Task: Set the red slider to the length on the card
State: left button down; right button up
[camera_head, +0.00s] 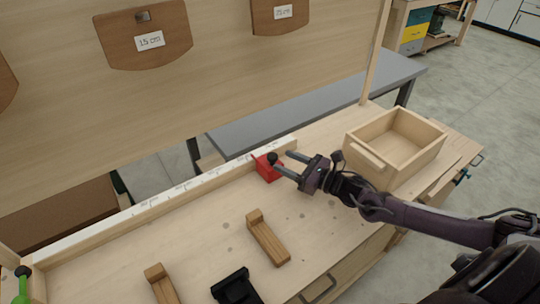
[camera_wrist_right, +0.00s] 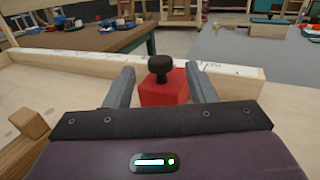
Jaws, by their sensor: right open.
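The red slider (camera_head: 266,167) sits against the ruled wooden fence (camera_head: 180,190), near the fence's right end. It has a black knob on top. My right gripper (camera_head: 282,162) is open at the slider, its fingers pointing left along the bench. In the right wrist view the red slider (camera_wrist_right: 163,88) stands between the two spread fingers, with a gap showing beside it. A card (camera_head: 150,41) reading "15 cm" is on a brown chair form on the upright board. A second card (camera_head: 284,12) is too small to read surely. My left gripper is not in view.
Wooden L-shaped blocks (camera_head: 267,238) and a black piece (camera_head: 235,288) lie on the bench front. An open wooden box (camera_head: 396,145) stands right of my right gripper. The bench along the fence is clear.

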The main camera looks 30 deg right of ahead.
aim_at(276, 157)
jog(key=x, duration=0.4)
jog(key=shift+w+a+p, duration=0.1)
jog(key=shift+w+p, duration=0.1)
jog(key=shift+p, duration=0.2)
jog(key=shift+w+a, duration=0.2)
jog(key=shift+w, duration=0.15)
jog(key=shift+w+a+f, duration=0.1)
jog(key=shift+a, duration=0.05)
jog(key=c, duration=0.6)
grip_shut()
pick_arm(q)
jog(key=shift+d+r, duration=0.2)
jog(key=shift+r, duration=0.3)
pick_arm(e)
jog(key=shift+a, duration=0.1)
